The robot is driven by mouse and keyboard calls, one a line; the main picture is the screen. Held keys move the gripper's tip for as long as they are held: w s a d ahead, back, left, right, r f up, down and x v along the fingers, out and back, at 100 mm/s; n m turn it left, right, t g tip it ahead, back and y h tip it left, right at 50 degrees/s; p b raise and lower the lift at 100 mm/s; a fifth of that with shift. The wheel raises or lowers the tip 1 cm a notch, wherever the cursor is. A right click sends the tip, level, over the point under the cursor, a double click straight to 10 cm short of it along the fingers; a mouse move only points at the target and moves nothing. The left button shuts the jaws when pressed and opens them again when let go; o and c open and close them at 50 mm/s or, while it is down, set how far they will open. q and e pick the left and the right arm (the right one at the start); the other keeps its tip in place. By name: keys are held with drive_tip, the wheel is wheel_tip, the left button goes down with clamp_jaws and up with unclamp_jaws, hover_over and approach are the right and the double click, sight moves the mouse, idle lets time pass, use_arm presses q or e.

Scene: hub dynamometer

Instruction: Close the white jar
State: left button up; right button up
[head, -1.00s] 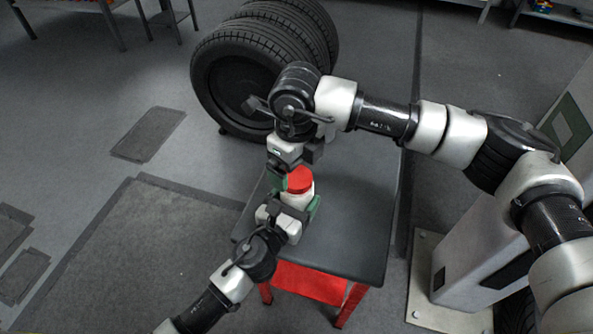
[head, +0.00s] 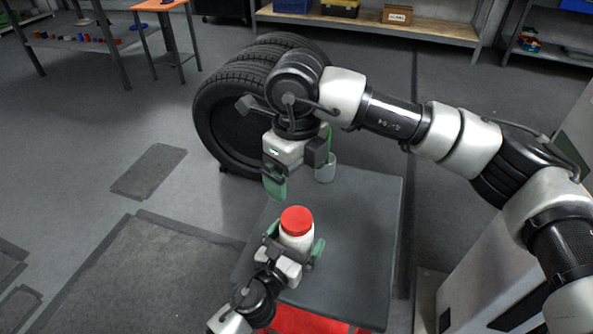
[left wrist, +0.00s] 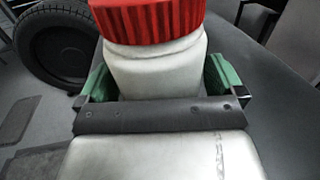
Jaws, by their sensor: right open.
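The white jar (head: 296,241) stands upright on the dark table top, with its red lid (head: 296,219) on its mouth. The lid looks level, but I cannot tell how tight it is. The jar (left wrist: 155,72) and ribbed red lid (left wrist: 150,20) also show in the left wrist view. My left gripper (head: 295,243) has its green fingers on both sides of the jar body, below the lid, and appears shut on it. My right gripper (head: 302,172) is open and empty, above and beyond the jar, clear of the lid.
A grey cup (head: 325,172) stands at the table's far side, partly behind my right gripper. Large black tyres (head: 228,115) stand just beyond the table (head: 362,215). The table's right side is clear. A shelf (head: 370,28) is far back.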

use_arm(q)
drive_tip(key=b+v, duration=0.1)
drive_tip(key=v, duration=0.8)
drive_tip(key=shift+s+a, duration=0.15)
drive_tip(key=shift+s, duration=0.1)
drive_tip(key=shift+s+a, duration=0.3)
drive_tip(key=shift+s, duration=0.2)
